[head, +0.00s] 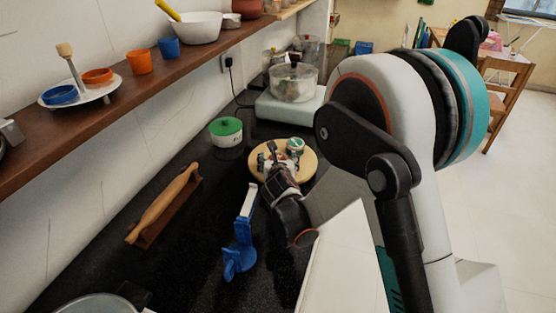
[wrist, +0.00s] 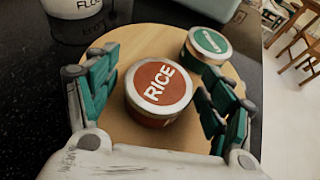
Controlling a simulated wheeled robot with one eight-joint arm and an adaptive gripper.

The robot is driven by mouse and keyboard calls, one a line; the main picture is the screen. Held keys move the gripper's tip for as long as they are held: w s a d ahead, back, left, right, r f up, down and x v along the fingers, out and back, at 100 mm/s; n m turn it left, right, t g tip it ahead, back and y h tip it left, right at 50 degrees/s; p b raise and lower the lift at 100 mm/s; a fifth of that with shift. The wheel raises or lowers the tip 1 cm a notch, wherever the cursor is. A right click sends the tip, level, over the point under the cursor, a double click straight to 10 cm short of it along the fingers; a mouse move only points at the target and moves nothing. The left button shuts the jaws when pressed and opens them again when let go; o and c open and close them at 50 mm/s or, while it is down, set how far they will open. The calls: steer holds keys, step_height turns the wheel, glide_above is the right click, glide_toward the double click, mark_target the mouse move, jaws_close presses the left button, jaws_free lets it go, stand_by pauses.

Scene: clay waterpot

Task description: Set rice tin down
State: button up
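The rice tin (wrist: 160,90) is red-brown with a red lid reading RICE and a pale rim. It stands upright on a round wooden board (wrist: 150,40), which also shows in the head view (head: 310,163). My gripper (wrist: 161,62) is open, with its green-padded fingers on either side of the tin. A gap shows on the left; I cannot tell whether the right fingers touch. In the head view my gripper (head: 277,155) reaches over the board and mostly hides the tin.
A smaller green-lidded tin (wrist: 207,45) stands on the board close to the right fingers. A rolling pin (head: 165,203) and a blue holder (head: 240,250) are on the dark counter (head: 190,265).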

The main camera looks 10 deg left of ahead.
steer(key=shift+s+r, duration=0.15)
steer(key=shift+r, duration=0.05)
steer(key=p+v, duration=0.3)
steer(key=v, duration=0.8)
steer(key=shift+s, duration=0.4)
